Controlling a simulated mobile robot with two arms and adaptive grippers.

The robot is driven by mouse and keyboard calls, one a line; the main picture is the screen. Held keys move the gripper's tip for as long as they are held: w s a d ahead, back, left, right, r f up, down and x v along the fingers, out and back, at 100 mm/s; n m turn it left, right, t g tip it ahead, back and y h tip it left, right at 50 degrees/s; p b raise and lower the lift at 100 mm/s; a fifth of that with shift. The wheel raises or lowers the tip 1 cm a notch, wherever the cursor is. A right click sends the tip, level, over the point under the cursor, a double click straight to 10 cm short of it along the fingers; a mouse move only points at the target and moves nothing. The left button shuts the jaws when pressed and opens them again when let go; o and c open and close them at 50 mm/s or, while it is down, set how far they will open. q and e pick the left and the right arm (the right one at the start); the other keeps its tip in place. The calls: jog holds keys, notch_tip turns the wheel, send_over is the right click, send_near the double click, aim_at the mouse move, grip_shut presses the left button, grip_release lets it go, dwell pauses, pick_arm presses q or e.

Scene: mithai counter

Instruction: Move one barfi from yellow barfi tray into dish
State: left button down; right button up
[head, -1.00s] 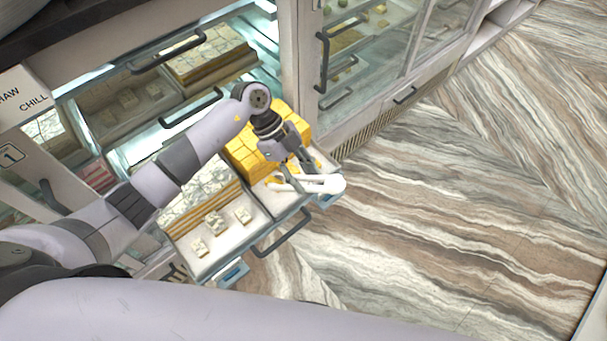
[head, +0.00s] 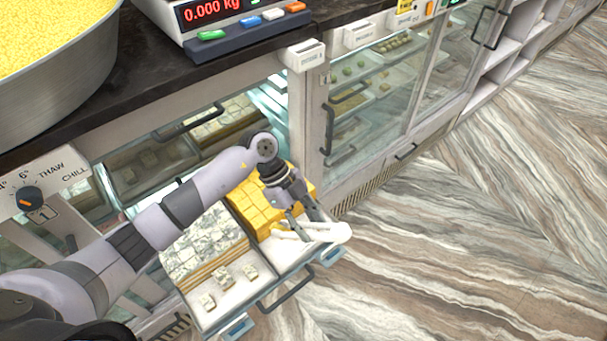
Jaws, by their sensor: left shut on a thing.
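Yellow barfi (head: 250,209) are packed in a block at the back of the yellow barfi tray (head: 279,252), which lies in the pulled-out drawer. My left gripper (head: 306,222) is over the front right of this tray, shut on a white tongs-like utensil (head: 328,232). The utensil lies across the tray's front area, its rounded end towards the right. My arm and gripper hide part of the yellow block. I cannot tell whether a barfi is between the utensil's arms. No dish can be made out. My right gripper is not in view.
Beside the yellow tray is a tray of silver-topped barfi (head: 205,243) with three loose pieces in front. The drawer handle (head: 287,290) sticks out. Above are a dark counter (head: 150,95), a scale (head: 235,22) reading 0.000 kg and a large pan (head: 95,62). The floor at right is clear.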

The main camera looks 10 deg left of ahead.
pick_arm(q)
jog(key=s+a+r+n+t, duration=0.2)
jog(key=a+r+n, duration=0.3)
jog(key=r, duration=0.4)
jog(key=s+a+r+n+t, duration=0.2)
jog(key=a+r+n+t, duration=0.2)
jog(key=r, duration=0.6)
jog(key=shift+a+n, duration=1)
jog(key=shift+w+d+t, duration=0.1)
jog(key=shift+w+t, duration=0.05)
jog(key=shift+t, duration=0.15)
